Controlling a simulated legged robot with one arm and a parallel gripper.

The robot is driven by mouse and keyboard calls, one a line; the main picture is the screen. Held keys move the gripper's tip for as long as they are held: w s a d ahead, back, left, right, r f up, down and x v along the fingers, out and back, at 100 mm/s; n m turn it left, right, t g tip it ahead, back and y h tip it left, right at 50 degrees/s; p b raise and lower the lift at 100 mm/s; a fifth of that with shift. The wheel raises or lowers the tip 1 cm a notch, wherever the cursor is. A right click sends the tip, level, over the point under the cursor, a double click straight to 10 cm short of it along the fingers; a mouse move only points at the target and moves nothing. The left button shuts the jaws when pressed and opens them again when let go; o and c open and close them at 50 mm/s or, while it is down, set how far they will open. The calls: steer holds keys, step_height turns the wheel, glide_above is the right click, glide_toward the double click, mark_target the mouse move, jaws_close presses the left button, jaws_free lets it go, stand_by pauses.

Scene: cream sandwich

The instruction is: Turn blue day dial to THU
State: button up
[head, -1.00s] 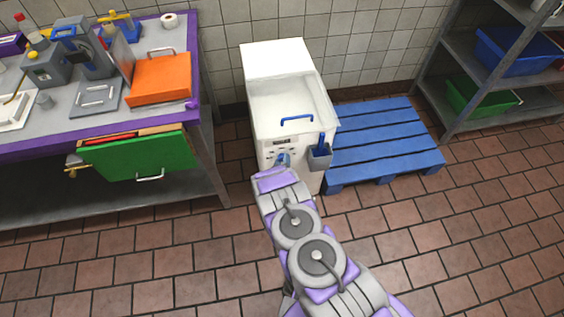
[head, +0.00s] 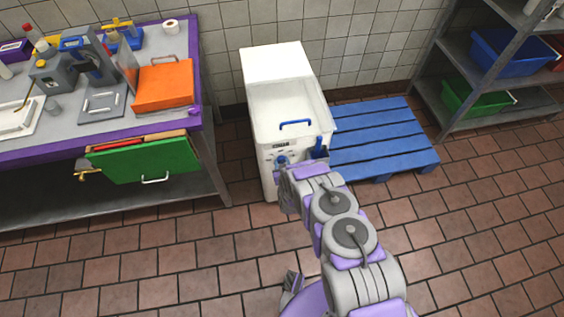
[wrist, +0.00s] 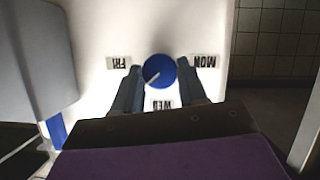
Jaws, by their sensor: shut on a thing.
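The blue day dial (wrist: 160,71) is on the white front panel of the machine (head: 287,105); it also shows in the head view (head: 282,160). In the wrist view its white mark points to the lower left, between the upside-down labels FRI (wrist: 119,62) at left and WED (wrist: 162,105) below. MON (wrist: 204,61) is at right. No THU label is visible; my left finger covers part of the panel there. My gripper (wrist: 159,82) is shut on the dial, one finger on each side. In the head view my arm partly hides the panel.
A blue scoop in a grey holder (head: 319,154) is right of the dial, close to my arm. A blue pallet (head: 382,140) lies right of the machine. A purple-edged workbench (head: 205,120) stands left, a shelf rack (head: 440,95) at right. The tiled floor in front is open.

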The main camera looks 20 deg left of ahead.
steer(key=shift+s+a, duration=0.1)
steer(key=shift+s, duration=0.05)
stand_by(0.3)
steer(key=o, duration=1.1)
steer(key=shift+c, duration=0.2)
steer(key=shift+s+d+r, duration=0.15)
steer(key=shift+s+d, duration=0.05)
steer(key=shift+d, duration=0.05)
steer(key=p+v, duration=0.4)
steer(key=v, duration=1.2)
steer(key=shift+s+d, duration=0.15)
